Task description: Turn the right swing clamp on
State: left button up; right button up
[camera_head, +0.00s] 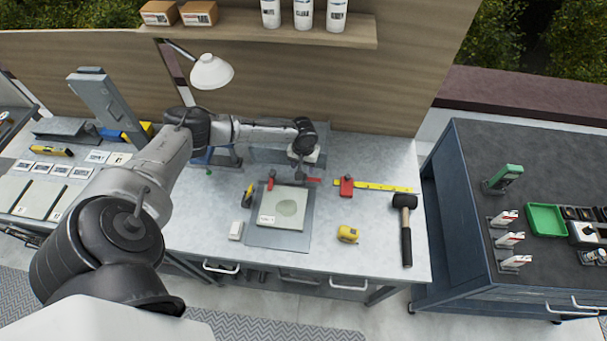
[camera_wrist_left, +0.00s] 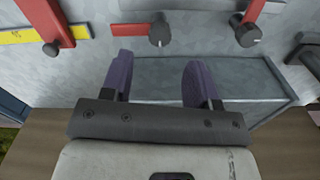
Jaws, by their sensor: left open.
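The right swing clamp (camera_head: 312,179) stands at the back edge of the fixture plate, its red arm pointing sideways to the right. In the left wrist view the same clamp (camera_wrist_left: 134,29) shows at the top, with a dark round knob. The left swing clamp (camera_head: 270,184) has its red arm pointing forward over the pale plate (camera_head: 282,208); it also shows in the left wrist view (camera_wrist_left: 264,10). My left gripper (camera_head: 300,167) is just behind the clamps, pointing down. Its purple fingers (camera_wrist_left: 158,78) are apart, with nothing between them. My right gripper is out of view.
A grey metal box (camera_wrist_left: 215,80) is below my left fingers.

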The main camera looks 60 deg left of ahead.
aim_at(311, 178)
pick_arm(q)
jog(key=shift+f, duration=3.05)
jog(key=shift+c, duration=0.3)
jog(key=c, duration=0.9)
